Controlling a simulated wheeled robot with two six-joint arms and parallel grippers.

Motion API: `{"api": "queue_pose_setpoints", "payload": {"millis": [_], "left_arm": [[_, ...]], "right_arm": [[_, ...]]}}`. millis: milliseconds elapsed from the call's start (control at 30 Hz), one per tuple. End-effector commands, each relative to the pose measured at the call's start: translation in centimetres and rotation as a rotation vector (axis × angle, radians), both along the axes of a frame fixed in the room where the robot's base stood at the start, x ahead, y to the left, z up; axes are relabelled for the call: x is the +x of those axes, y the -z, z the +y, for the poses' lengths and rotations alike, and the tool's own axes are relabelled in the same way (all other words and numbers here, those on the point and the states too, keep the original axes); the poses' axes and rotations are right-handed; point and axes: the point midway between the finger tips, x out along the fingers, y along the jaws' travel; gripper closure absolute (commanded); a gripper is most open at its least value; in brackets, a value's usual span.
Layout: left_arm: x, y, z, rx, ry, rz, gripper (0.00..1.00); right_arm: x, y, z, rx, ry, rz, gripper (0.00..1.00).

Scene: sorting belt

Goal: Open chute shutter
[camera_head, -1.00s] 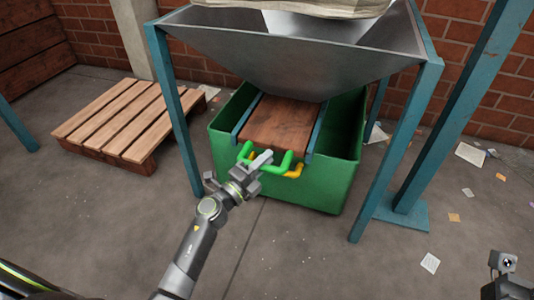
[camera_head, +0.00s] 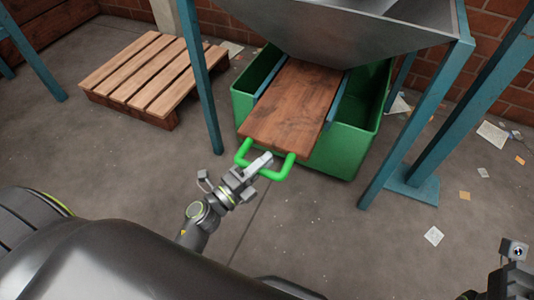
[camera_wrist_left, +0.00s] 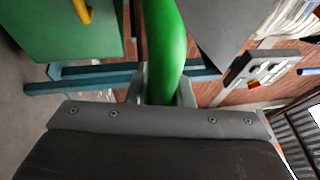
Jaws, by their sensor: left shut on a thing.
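The chute shutter (camera_head: 296,108) is a brown wooden board under the grey metal hopper (camera_head: 370,35). It sticks out toward me between two blue rails, over the green bin (camera_head: 345,150). A green handle (camera_head: 275,175) is fixed to its front edge. My left gripper (camera_head: 260,163) is shut on this handle. In the left wrist view the green handle (camera_wrist_left: 165,45) runs between the two fingers. Of my right arm, only a dark part shows at the lower right corner; its fingers are not clear.
A wooden pallet (camera_head: 150,75) lies on the floor at the left. Blue frame legs (camera_head: 203,85) stand on both sides of the bin. Paper scraps (camera_head: 433,236) lie on the right. The floor in front is open. A yellow bin handle (camera_wrist_left: 83,10) shows in the wrist view.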

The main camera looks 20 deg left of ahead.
Motion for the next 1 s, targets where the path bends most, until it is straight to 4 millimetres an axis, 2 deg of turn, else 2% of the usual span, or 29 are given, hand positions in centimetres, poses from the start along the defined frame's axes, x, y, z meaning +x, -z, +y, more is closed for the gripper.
{"api": "queue_pose_setpoints", "payload": {"millis": [300,333,500,1000], "left_arm": [[-0.08,0.05,0.03,0.001,0.0,0.0,1.0],[-0.08,0.05,0.03,0.001,0.0,0.0,0.79],[-0.06,0.03,0.02,0.001,0.0,0.0,0.59],[-0.55,0.16,0.22,0.001,0.0,0.002,0.59]], "right_arm": [[-0.02,0.04,0.04,-0.011,-0.004,0.001,0.64],[-0.01,0.04,0.05,-0.011,-0.003,0.001,0.64],[-0.02,0.03,0.04,-0.009,-0.003,0.001,0.64],[0.0,-0.05,0.0,0.001,0.0,-0.003,0.64]]}}
